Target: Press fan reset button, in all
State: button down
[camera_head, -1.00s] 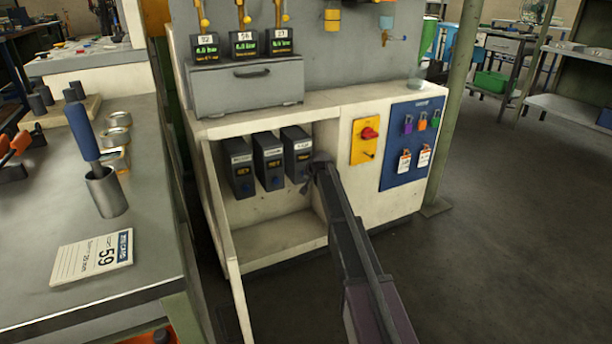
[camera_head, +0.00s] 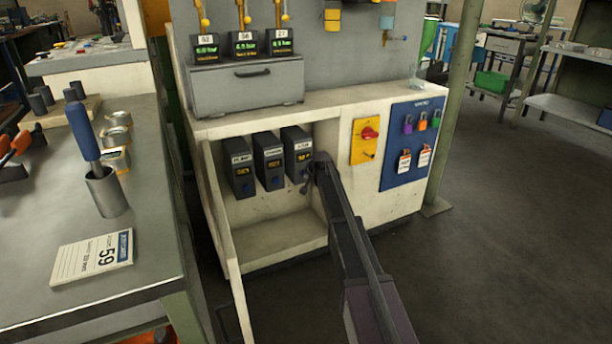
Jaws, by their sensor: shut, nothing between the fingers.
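Three dark upright modules with small lit displays hang side by side in the open bay of the white cabinet: the left module (camera_head: 239,168), the middle module (camera_head: 269,162) and the right module (camera_head: 298,153). Their labels are too small to read, and I cannot make out which carries the fan reset button. My gripper (camera_head: 311,184) is shut and empty. Its tip is at the lower right edge of the right module; I cannot tell whether it touches. My arm comes up from the bottom right and hides part of the bay's right wall.
A yellow plate with a red rotary switch (camera_head: 369,133) and a blue board with padlocks and tags (camera_head: 412,143) are right of the bay. A grey drawer (camera_head: 247,87) sits above. A workbench (camera_head: 160,262) stands close at left. The floor at right is clear.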

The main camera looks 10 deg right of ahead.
jog(key=shift+s+d, duration=0.2)
jog(key=shift+s, duration=0.45)
jog(key=shift+s, duration=0.15)
jog(key=shift+s+d, duration=0.25)
jog(key=shift+s, duration=0.5)
jog(key=shift+s+d, duration=0.3)
jog(key=shift+s, duration=0.45)
jog(key=shift+s+d, duration=0.25)
jog(key=shift+s, duration=0.5)
jog(key=s+r+n+g+h+p, duration=0.1)
jog(key=s+r+n+g+p, duration=0.2)
jog(key=s, duration=1.2)
jog(key=s+r+g+p, duration=0.25)
jog(key=s+p, duration=0.35)
jog(key=s, duration=0.9)
jog(key=s+r+n+g+h+p, duration=0.1)
jog(key=s+r+n+g+p, duration=0.2)
jog(key=s, duration=1.1)
notch_tip(320, 180, up, 37)
jog(key=m+p, duration=0.1)
jog(key=p, duration=3.7)
jog(key=shift+w+a+p, duration=0.25)
jog(key=shift+w+p, duration=0.05)
jog(key=shift+p, duration=0.05)
